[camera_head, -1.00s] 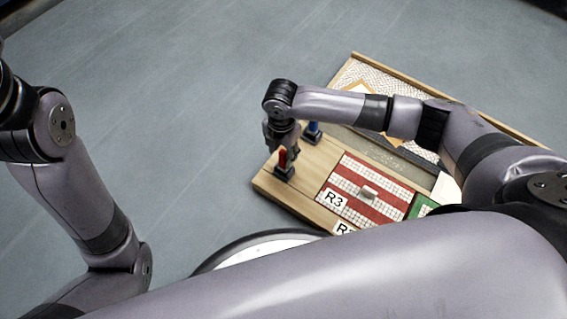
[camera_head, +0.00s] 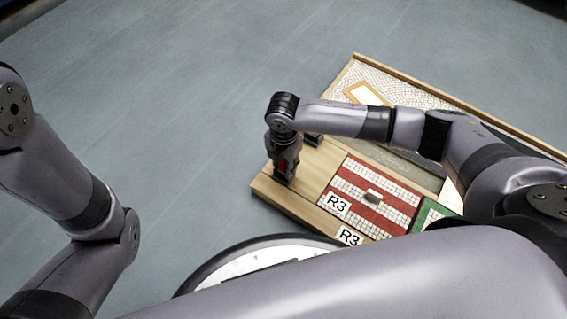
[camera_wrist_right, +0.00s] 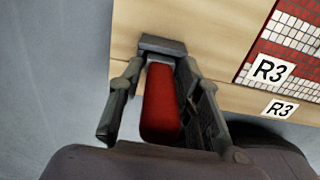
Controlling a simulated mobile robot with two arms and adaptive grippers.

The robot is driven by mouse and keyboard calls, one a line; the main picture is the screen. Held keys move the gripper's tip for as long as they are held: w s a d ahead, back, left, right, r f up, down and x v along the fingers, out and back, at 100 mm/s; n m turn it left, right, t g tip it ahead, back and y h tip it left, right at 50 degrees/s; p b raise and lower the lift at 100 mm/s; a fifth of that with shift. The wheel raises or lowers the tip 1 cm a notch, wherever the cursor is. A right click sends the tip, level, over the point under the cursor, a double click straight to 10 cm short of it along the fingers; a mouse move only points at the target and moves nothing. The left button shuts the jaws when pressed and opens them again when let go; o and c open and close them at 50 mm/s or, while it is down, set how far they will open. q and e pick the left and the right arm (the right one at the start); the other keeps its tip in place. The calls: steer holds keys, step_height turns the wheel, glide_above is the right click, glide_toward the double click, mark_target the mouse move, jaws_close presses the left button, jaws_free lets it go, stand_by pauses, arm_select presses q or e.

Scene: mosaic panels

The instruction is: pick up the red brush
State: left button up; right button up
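My right gripper (camera_wrist_right: 158,112) points down around the handle, one finger on each side. The fingers look spread, with a clear gap on the left; the right finger is close to the handle, and I cannot tell if it touches. My left arm is at the left of the head view, and its gripper is out of frame.
A dark base (camera_head: 314,140) stands just behind my right gripper, its upper part hidden. The red-and-white mosaic panel (camera_head: 384,214) with R3 labels (camera_head: 336,204) lies to the right, a small block (camera_head: 373,196) on it. Grey floor (camera_head: 180,130) left of the board is clear.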

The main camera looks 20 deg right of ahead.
jaws_close()
stand_by(0.3)
